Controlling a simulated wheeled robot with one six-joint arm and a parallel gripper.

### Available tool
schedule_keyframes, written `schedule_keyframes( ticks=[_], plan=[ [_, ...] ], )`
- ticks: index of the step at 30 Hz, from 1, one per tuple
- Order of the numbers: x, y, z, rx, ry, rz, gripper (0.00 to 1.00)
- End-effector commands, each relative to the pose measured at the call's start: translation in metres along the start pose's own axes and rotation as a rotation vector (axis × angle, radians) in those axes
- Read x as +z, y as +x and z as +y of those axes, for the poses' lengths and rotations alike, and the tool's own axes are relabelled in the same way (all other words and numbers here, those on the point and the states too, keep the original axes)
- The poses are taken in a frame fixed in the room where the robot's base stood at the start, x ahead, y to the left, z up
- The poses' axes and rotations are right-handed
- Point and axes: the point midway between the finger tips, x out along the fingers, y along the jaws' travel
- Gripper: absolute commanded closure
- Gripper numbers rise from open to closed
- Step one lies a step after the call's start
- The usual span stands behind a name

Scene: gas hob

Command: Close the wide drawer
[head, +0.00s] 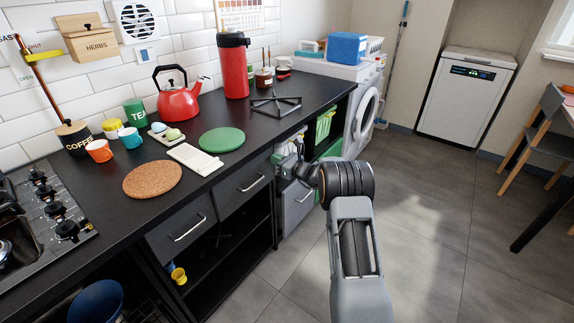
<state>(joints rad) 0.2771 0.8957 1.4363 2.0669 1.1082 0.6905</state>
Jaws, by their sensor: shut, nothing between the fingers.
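Beneath the black counter, a grey drawer front (297,207) with a bar handle sits low, left of the washing machine. Pale items show above its top edge, and it appears to stand out from the unit; how far is hard to tell. Two dark drawer fronts, a left one (172,232) and a right one (236,196), each with a bar handle, lie higher up and look about flush. I cannot tell for certain which is the wide one. My gripper (303,172) is shut and empty, small and dark at the grey front's upper edge. Contact is unclear.
The counter (226,171) holds a red kettle (179,103), a red flask (234,70), a cork mat (152,180) and a green mat (222,139). A white washing machine (350,83) stands beyond the unit. The tiled floor (425,220) at right is clear, with a table and chair at far right.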

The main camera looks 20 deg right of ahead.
Motion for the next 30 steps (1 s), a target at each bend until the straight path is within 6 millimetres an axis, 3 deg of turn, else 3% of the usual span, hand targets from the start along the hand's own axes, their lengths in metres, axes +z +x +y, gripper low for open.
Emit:
schedule_keyframes(
  ticks=[22, 26, 30],
  plan=[
    [0.003, 0.015, 0.004, -0.003, -0.002, -0.004, 1.0],
    [0.004, 0.011, 0.004, -0.002, -0.002, -0.004, 1.0],
    [0.003, -0.007, 0.001, -0.003, -0.001, -0.003, 1.0]
  ],
)
